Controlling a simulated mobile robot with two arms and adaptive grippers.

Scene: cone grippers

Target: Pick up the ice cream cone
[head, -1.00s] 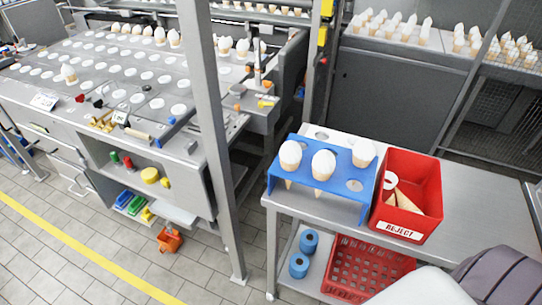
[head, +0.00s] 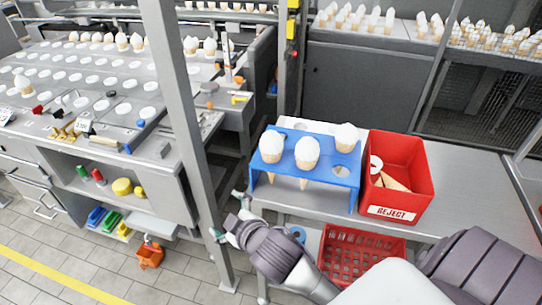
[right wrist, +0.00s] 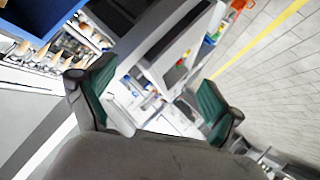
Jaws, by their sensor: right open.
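Three ice cream cones with white tops stand in a blue rack (head: 335,178): a left one (head: 270,142), a front middle one (head: 307,151) and a back right one (head: 346,137). My right gripper (head: 228,216) is in front and to the left of the rack, beyond the steel table's front left corner, and touches no cone. In the right wrist view its two green-padded fingers (right wrist: 155,103) stand wide apart with nothing between them. My left gripper is not in view.
A red REJECT bin (head: 425,195) with cones lying in it stands right of the rack on the steel table (head: 470,185). A grey post (head: 185,120) rises left of my right gripper. A red crate (head: 365,245) sits below the tabletop.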

